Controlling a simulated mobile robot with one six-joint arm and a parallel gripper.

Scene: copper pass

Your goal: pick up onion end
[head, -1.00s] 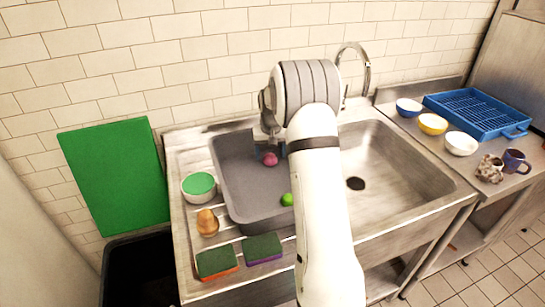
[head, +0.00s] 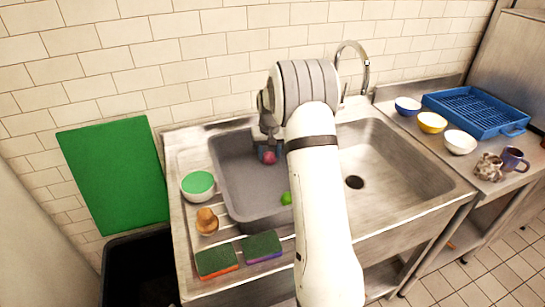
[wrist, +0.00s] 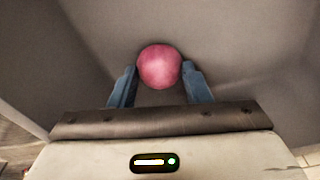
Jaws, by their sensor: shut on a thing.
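The onion end is a round, pink-red piece (head: 269,157) in the grey basin at the left of the sink, near its back. My gripper (head: 269,150) reaches down over it from above. In the wrist view the onion end (wrist: 159,66) sits between the tips of the two blue fingers (wrist: 160,84), which are shut on it. Whether it touches the basin floor I cannot tell.
The grey basin (head: 235,175) has walls close around my gripper. A green round thing (head: 287,198) lies in it nearer the front. A green-topped bowl (head: 198,185), a brown item (head: 207,221) and two sponges (head: 217,262) stand outside it. The tap (head: 362,65) rises behind my arm.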

